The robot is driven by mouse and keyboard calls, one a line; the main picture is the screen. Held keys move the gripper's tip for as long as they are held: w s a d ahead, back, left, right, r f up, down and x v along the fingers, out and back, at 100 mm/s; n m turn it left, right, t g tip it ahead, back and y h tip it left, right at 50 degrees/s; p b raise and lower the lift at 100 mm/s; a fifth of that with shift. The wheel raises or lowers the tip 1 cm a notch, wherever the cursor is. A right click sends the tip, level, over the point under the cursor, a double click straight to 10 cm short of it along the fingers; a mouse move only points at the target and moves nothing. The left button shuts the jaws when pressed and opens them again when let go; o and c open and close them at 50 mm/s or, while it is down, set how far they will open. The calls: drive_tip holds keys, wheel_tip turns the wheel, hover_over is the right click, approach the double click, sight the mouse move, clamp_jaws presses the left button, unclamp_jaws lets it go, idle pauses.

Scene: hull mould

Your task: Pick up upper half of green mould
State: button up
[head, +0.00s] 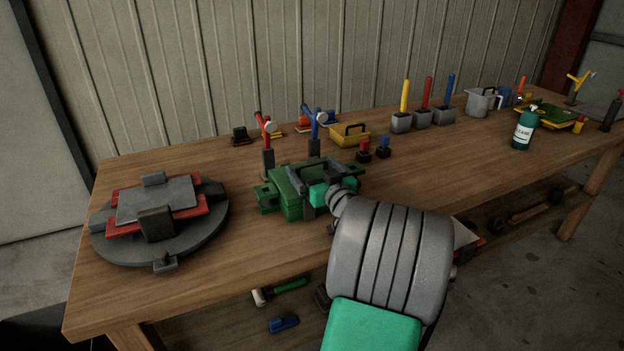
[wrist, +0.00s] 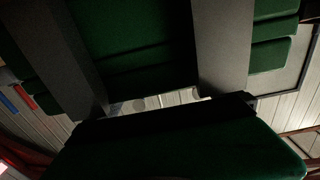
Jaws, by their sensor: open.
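The green mould (head: 285,190) stands on the wooden bench, left of the middle in the head view. Dark grey fittings, including a raised bar (head: 312,164), show on its top. The seam between its upper and lower halves is hard to make out. My gripper (head: 318,190) is close against the mould's near right side and hides part of it. In the wrist view my gripper (wrist: 158,103) is open, with its two grey fingers spread apart. Dark green mould surfaces (wrist: 130,40) fill much of that view. I cannot tell whether the fingers touch the mould.
A round grey turntable (head: 112,245) with a red and grey mould (head: 155,203) stands at the left. A yellow toolbox (head: 350,134), grey bins (head: 422,117) and a green bottle (head: 523,131) stand farther back. The bench (head: 235,245) is clear between turntable and green mould.

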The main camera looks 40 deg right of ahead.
drive_tip(key=shift+w+d, duration=0.15)
drive_tip(key=shift+w, duration=0.35)
drive_tip(key=shift+c, duration=0.4)
drive_tip(key=c, duration=1.8)
drive_tip(key=shift+r, duration=0.15)
drive_tip(key=shift+c, duration=0.3)
